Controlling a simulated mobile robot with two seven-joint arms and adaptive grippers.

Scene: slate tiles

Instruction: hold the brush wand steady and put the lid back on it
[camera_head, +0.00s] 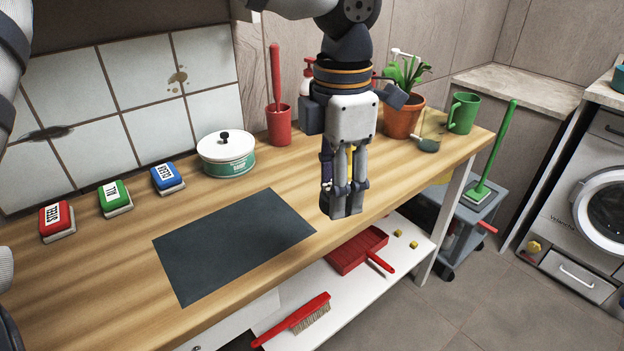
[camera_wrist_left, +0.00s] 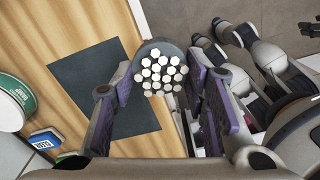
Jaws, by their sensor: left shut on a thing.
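My left gripper (camera_head: 343,195) points down above the worktop's front edge, to the right of the dark mat. It is shut on a dark grey piece with a cluster of white hexagonal tufts, which looks like the head of the brush wand (camera_wrist_left: 163,73); it shows between the fingertips in the left wrist view. The fingers hide much of it in the head view. I cannot make out the lid for certain. My right gripper (camera_wrist_left: 228,34) shows small at the top of the left wrist view, apart from the wand, with its fingers apart.
A dark mat (camera_head: 233,246), soap tin (camera_head: 227,160) and several labelled sponges (camera_head: 168,179) occupy the worktop's left. A red dustpan (camera_head: 357,252) lies on the shelf below.

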